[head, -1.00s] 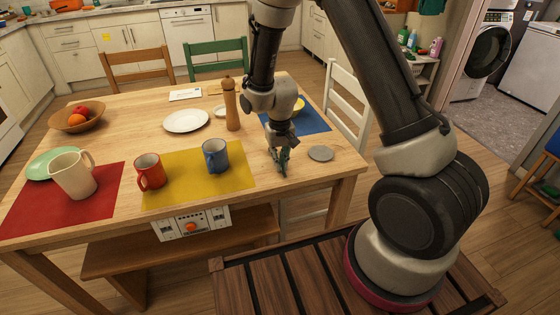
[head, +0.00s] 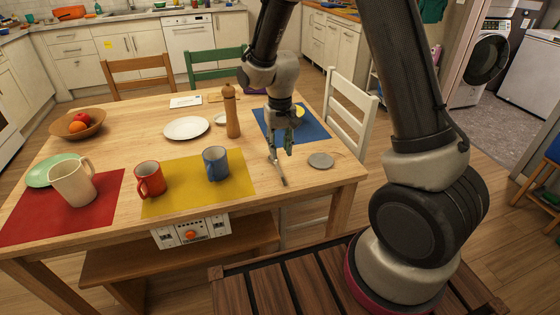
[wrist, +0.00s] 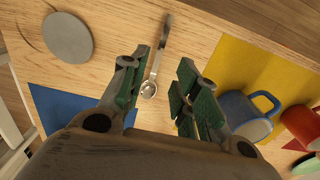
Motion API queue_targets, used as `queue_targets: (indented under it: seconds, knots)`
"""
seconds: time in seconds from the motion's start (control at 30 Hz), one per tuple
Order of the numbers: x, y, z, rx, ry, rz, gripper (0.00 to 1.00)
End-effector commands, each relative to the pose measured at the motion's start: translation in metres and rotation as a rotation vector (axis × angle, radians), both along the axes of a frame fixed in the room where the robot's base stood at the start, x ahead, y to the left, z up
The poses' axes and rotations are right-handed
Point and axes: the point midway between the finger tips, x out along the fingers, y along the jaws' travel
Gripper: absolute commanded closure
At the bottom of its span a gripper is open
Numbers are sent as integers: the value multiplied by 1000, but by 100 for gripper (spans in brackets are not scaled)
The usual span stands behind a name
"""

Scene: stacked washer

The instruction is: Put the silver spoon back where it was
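The silver spoon (head: 280,174) lies on the bare wood near the table's front edge, between the yellow mat and a grey round coaster. In the wrist view the spoon (wrist: 157,58) shows whole, its bowl towards my gripper and its handle pointing away. My gripper (head: 281,143) is above the table, behind the spoon in the head view. In the wrist view its two green-padded fingers (wrist: 165,60) are spread wide, with the spoon showing in the gap and nothing gripped.
The grey coaster (head: 320,160) lies right of the spoon. A blue mug (head: 216,163) and a red mug (head: 149,179) stand on the yellow mat (head: 190,200). A pepper mill (head: 232,112) stands left of my arm. The blue mat (head: 310,128) is behind the coaster.

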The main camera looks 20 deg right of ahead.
Motion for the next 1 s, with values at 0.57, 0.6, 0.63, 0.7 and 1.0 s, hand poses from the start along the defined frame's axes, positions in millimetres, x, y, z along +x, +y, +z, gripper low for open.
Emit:
queue_targets:
  seconds: [0.57,0.6,0.63,0.7,1.0]
  knots:
    - [-14,-24,82,15,-50,-4,69]
    - [-22,-33,100,20,-70,-6,69]
    - [-30,-41,115,23,-85,-6,69]
    - [-51,-61,148,29,-125,-7,69]
    - [-173,-128,236,25,-289,-8,69]
